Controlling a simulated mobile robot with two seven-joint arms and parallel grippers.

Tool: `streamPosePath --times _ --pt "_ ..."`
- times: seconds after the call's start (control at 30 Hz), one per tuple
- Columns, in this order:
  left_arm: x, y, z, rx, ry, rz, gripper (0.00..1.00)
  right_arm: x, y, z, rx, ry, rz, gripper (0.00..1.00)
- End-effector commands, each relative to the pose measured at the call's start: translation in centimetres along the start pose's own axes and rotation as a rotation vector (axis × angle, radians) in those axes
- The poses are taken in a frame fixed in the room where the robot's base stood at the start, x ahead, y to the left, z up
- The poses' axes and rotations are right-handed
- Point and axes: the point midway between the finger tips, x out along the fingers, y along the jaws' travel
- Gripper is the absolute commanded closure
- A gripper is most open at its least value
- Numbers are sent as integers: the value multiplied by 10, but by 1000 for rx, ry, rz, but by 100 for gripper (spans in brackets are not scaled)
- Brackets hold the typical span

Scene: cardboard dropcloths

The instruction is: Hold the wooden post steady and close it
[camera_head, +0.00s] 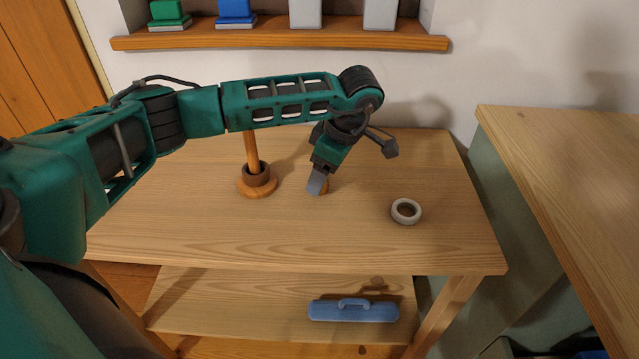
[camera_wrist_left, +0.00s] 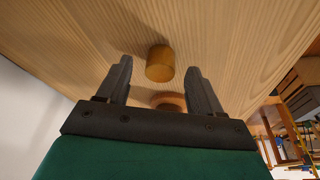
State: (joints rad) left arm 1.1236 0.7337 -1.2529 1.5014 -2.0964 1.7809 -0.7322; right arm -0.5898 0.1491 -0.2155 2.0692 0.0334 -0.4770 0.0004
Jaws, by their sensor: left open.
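A wooden post (camera_head: 251,150) stands upright on a round wooden base (camera_head: 257,188) on the table, with a dark brown ring (camera_head: 257,172) around its foot. My left arm hides its top. My left gripper (camera_head: 317,184) points down to the right of the post, low over the table. In the left wrist view, my left gripper (camera_wrist_left: 160,70) is open, with a short wooden cylinder (camera_wrist_left: 160,63) in line with the gap. I cannot tell whether the fingers touch it. A brown rounded thing (camera_wrist_left: 168,101) shows partly below it.
A pale ring (camera_head: 406,211) lies on the table (camera_head: 300,235) to the right. A blue case with a handle (camera_head: 353,311) lies on the lower shelf. A wall shelf (camera_head: 280,43) with several boxes runs behind. Another wooden worktop (camera_head: 575,160) stands at the right. The front tabletop is clear.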

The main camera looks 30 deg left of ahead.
Motion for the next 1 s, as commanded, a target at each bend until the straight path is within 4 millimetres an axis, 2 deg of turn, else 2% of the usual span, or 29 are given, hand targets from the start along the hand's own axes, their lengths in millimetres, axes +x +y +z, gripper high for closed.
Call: streamPosePath --times 0.03,0.13,0.47,1.0 --pt "10 -1 0 0 2 -3 34 1 0 2 0 0 0 39" --pt "18 0 0 -1 0 -1 34 2 0 2 0 0 0 39" --pt "18 0 0 0 0 0 35 1 0 3 -2 0 0 39" --pt "18 0 0 0 0 0 87 1 1 4 -3 -5 0 39"
